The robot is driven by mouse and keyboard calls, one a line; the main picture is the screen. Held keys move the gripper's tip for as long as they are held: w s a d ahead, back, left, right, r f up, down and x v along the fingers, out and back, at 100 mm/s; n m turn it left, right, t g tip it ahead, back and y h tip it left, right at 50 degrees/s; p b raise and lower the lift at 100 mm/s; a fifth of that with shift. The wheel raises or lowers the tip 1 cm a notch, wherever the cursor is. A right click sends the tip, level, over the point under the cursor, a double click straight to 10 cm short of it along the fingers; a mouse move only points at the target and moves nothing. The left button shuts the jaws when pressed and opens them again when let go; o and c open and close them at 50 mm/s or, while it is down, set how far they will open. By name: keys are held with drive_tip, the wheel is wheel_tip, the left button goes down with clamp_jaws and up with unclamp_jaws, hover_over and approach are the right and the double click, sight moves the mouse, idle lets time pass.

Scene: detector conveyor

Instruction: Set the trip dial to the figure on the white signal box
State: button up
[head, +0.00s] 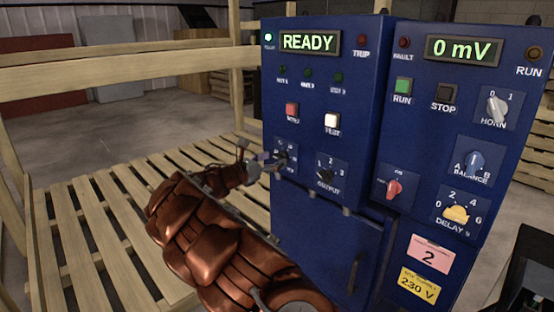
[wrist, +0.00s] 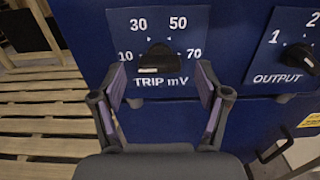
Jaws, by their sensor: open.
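The trip dial (wrist: 158,58), a black knob on a plate marked TRIP mV with 10, 30, 50 and 70, is centred in the wrist view. A pale bar shows on its lower left; I cannot tell exactly which figure it points to. My gripper (wrist: 161,82) is open, with one purple-padded finger on each side of the knob and visible gaps to it. I cannot make out a white signal box in either view.
The blue cabinet (head: 315,222) also carries an OUTPUT dial (head: 325,174) right of the trip dial, a white TEST button (head: 332,120) and a red button (head: 292,110) above. A pink label (head: 429,254) reads 2. Wooden slatted pallets (head: 100,225) stand at the left.

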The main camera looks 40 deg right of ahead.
drive_tip(key=shift+d, duration=1.05)
drive_tip(key=c, duration=1.2)
drive_tip(key=shift+o, duration=0.2)
